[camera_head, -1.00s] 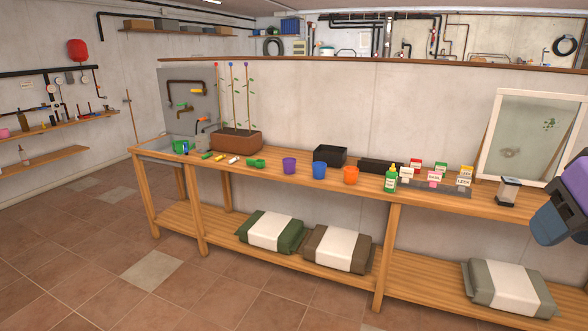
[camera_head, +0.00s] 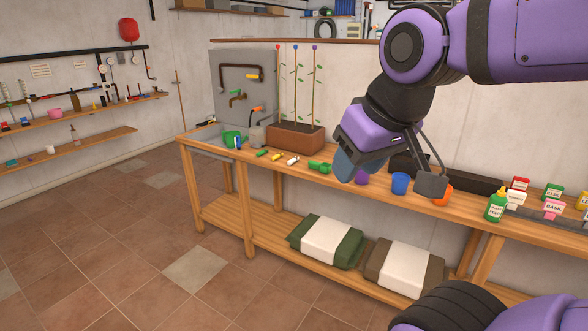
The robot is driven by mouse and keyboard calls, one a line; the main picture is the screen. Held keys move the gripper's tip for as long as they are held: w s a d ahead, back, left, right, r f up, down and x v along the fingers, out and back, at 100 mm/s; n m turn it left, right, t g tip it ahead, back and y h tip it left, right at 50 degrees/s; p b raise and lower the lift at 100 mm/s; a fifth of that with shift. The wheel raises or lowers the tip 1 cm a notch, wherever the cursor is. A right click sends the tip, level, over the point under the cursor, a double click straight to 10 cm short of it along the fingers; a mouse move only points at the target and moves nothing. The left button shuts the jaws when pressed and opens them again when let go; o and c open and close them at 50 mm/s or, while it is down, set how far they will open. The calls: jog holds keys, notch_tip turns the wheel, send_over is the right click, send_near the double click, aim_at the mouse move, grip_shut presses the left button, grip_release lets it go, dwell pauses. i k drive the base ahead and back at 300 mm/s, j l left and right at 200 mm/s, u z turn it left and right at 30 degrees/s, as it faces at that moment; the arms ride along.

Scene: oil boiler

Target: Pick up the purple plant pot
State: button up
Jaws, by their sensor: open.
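The purple plant pot (camera_head: 361,177) stands on the wooden workbench (camera_head: 222,172), mostly hidden behind my gripper in the head view. The blue pot (camera_head: 400,183) is just to its right, and the orange pot (camera_head: 446,193) is farther right, partly covered by a finger. My gripper (camera_head: 392,178) is open, its fingers spread, with one blue-grey pad at the left and a dark one at the right. It appears in front of and above the pots. I see nothing between the fingers, and its exact distance from the purple pot is hard to tell.
A brown planter (camera_head: 296,138) with staked plants stands left of the pots. A green scoop (camera_head: 320,167) lies nearby. A green bottle (camera_head: 496,205) and seed boxes stand at the right. Sacks (camera_head: 327,241) lie on the lower shelf. The tiled floor in front is clear.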

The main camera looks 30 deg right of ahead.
aim_at(361, 178)
jog(key=i+j, duration=0.1)
jog(key=i, duration=0.5)
jog(key=i+j+z, duration=0.1)
jog(key=i, duration=0.5)
jog(key=i+j+z, duration=0.15)
jog(key=i+z, duration=0.25)
jog(key=i+j+z, duration=0.6)
jog(key=z, duration=0.15)
jog(key=i+j+z, duration=0.35)
jog(key=j, duration=0.1)
